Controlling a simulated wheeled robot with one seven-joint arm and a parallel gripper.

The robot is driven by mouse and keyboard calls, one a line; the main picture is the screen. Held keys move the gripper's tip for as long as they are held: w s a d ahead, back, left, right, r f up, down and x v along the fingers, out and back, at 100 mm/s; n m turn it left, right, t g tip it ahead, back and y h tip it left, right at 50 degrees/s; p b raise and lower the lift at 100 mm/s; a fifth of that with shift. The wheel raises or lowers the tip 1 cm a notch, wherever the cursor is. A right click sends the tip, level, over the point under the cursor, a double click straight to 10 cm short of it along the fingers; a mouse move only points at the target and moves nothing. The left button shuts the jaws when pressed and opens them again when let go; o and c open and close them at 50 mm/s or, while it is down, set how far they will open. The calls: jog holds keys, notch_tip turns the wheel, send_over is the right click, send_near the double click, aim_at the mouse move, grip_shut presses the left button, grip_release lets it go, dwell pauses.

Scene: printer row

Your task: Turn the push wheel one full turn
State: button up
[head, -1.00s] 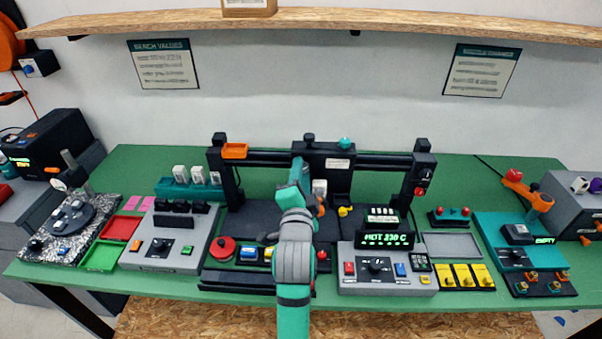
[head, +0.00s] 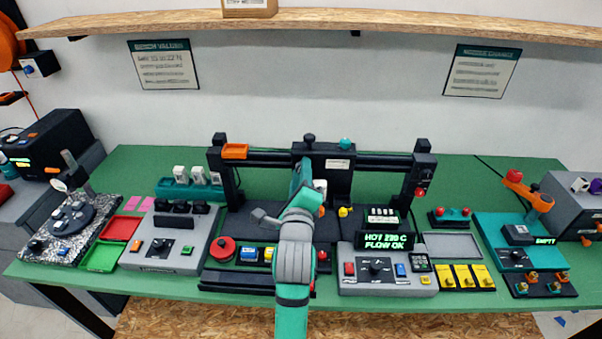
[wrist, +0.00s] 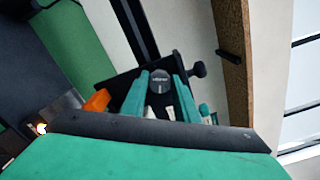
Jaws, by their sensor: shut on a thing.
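The push wheel (wrist: 160,79) shows in the wrist view as a round grey disc with a small label, on the black print head (wrist: 128,84). My gripper (wrist: 160,77) is shut on it, with one teal finger on each side. In the head view the print head (head: 338,163) sits mid-gantry, and my teal arm reaches up in front of its left part. The wheel and fingertips are hidden there by my arm. The wheel's angle cannot be read.
A display (head: 386,241) on the control box reads "HOT 230 C FLOW OK". Close to the fingers in the wrist view are an orange lever (wrist: 97,101) and a black knob (wrist: 198,70). A red knob (head: 223,248) stands left of my arm.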

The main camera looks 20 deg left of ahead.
jog(key=shift+f+m, duration=0.1)
jog(key=shift+m, duration=1)
jog(key=o, duration=1.1)
jog(key=shift+d, duration=0.1)
